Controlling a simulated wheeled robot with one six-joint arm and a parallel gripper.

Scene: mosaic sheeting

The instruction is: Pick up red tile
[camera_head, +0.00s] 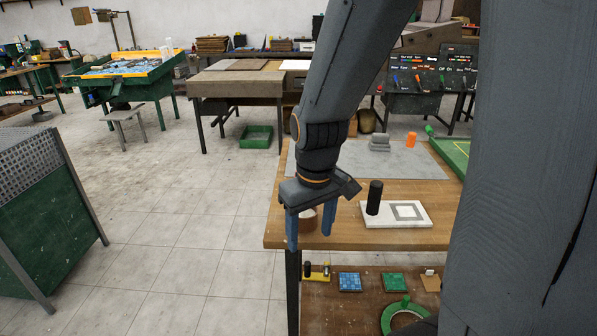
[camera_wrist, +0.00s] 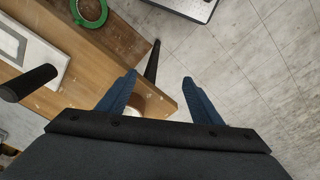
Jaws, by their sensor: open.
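I see no red tile in either view. My gripper (camera_head: 309,238) hangs at the near left corner of the wooden table (camera_head: 350,239), its two blue fingers apart and pointing down. In the wrist view my gripper (camera_wrist: 159,79) is open with nothing held between its fingers. A brownish round thing (camera_head: 307,221) stands on the table behind the fingers and is partly hidden. On the lower shelf (camera_head: 345,312) lie a blue mosaic sheet (camera_head: 350,282) and a green mosaic sheet (camera_head: 395,282).
A grey mat (camera_head: 410,162) lies behind, with an orange cylinder (camera_head: 411,139) nearby. A green ring (camera_head: 396,318) is on the shelf.

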